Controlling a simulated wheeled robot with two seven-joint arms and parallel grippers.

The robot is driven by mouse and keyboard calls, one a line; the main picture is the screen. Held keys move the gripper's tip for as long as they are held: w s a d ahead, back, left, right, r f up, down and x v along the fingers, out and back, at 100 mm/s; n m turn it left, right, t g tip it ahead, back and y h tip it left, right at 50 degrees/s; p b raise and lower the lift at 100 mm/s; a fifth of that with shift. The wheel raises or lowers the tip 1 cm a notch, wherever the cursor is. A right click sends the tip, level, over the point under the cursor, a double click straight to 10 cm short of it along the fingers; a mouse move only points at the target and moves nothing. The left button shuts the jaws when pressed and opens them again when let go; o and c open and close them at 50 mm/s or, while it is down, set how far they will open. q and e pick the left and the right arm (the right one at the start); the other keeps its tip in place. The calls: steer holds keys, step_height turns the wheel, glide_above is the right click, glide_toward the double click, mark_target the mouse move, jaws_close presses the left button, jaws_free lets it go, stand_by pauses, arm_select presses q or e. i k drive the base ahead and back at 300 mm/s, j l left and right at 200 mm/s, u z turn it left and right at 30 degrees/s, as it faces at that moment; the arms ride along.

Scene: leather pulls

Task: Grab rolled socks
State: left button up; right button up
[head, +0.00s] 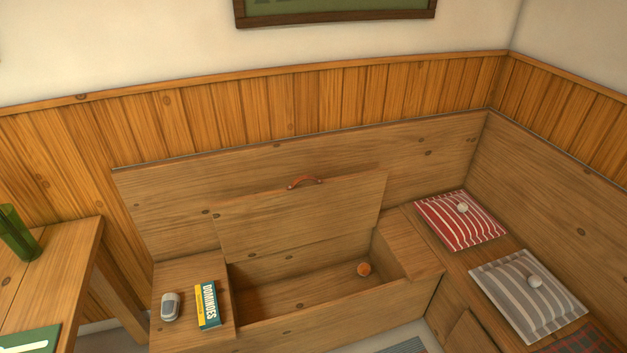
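A small grey rounded bundle (171,306) with a paler end lies on the bench top at the left of the open compartment. It looks most like the rolled socks, but it is too small to be sure. Neither of my grippers is in the head view.
The bench lid (300,218) with a leather pull (305,182) stands raised against the backrest. A dominoes box (207,305) lies beside the grey bundle. A red striped cushion (440,217) and a grey striped cushion (505,290) lie at right. A table (70,258) with a green glass (17,235) stands at left.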

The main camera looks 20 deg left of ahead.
mark_target(170, 302)
steer(key=u, duration=1.75)
